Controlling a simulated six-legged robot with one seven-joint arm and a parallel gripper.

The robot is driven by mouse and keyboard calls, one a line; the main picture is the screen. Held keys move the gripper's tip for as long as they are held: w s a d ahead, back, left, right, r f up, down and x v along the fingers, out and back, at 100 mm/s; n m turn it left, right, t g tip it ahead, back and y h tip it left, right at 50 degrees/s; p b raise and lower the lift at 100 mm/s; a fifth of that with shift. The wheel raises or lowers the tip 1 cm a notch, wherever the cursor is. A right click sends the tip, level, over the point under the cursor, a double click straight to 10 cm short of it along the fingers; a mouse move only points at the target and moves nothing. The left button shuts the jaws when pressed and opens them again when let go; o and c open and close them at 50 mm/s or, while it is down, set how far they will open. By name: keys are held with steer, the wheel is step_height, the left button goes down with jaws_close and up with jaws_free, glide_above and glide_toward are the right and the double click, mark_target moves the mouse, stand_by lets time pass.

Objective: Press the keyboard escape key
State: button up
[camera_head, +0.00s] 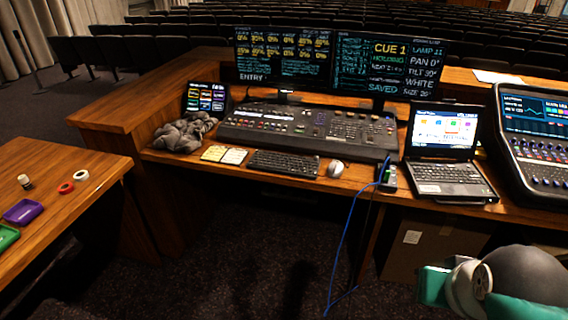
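The black keyboard (284,163) lies flat on the wooden desk, in front of the large lighting console. Its upper left corner, where an escape key normally sits, is too small to read. The keyboard is uncovered, and nothing touches it. A rounded grey and teal part of my arm shows at the lower right, well apart from the keyboard and below the desk edge in the picture. My gripper's fingers do not show.
A white mouse (336,169) sits right of the keyboard, and note cards (224,154) lie left. The console (308,128) stands behind. An open laptop (444,155) is on the right. A blue cable (347,230) hangs to the floor. Carpet before the desk is clear.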

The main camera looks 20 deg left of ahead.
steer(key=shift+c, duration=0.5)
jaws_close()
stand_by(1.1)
